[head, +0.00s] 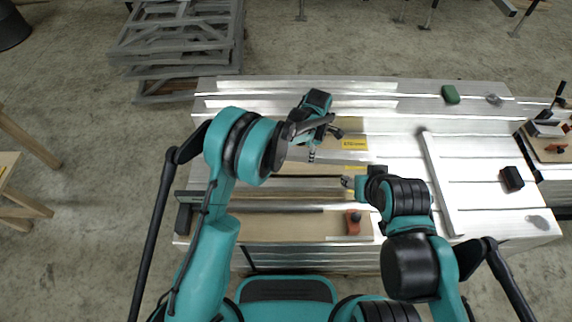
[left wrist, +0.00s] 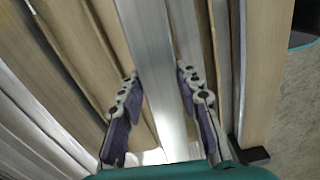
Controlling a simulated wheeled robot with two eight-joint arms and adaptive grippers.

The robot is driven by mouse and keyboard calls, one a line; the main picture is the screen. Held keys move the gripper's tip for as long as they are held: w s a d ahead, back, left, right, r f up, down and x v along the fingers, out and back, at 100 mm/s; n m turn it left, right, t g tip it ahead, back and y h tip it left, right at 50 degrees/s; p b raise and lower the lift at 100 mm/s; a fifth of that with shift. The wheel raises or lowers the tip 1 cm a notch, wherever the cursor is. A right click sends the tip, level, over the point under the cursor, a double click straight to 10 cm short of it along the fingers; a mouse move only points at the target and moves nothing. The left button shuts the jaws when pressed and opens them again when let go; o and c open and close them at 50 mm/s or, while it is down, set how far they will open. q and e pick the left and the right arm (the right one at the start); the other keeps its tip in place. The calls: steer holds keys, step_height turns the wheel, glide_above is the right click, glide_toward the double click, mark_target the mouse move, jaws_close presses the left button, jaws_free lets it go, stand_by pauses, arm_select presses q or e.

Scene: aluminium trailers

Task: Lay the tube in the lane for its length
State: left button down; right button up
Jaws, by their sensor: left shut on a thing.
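The tube (left wrist: 150,40) is a bright silver metal length in the left wrist view. It runs between the two fingers of my left gripper (left wrist: 160,85), which is shut on it. In the head view the left gripper (head: 312,156) points down over the wood-and-metal lanes near the bench's middle. The tube's ends and its exact seating in a lane are hard to make out there. Pale wooden strips (left wrist: 90,50) and metal strips lie either side of the tube in the wrist view. My right gripper (head: 348,182) is low over the bench, and its fingers are too small to read.
Yellow labels (head: 355,143) mark the lanes. An orange-and-black knob (head: 353,222) stands on the front board. A pale bar (head: 438,185), a black block (head: 512,178) and a green object (head: 450,94) lie on the right. Grey stacked frames (head: 180,45) stand behind.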

arm_select(q)
steer(key=shift+d+f+n, duration=0.3)
steer(key=shift+d+n, duration=0.1)
steer(key=shift+d, duration=0.25)
steer(key=b, duration=0.4)
glide_above(286, 164)
step_height(286, 164, down, 7)
steer(key=shift+f, duration=0.1)
steer(key=shift+f+b, duration=0.9)
steer(key=shift+f, duration=0.95)
steer(key=shift+f, duration=0.15)
steer(key=c, duration=1.1)
jaws_free()
steer(key=shift+o, duration=0.2)
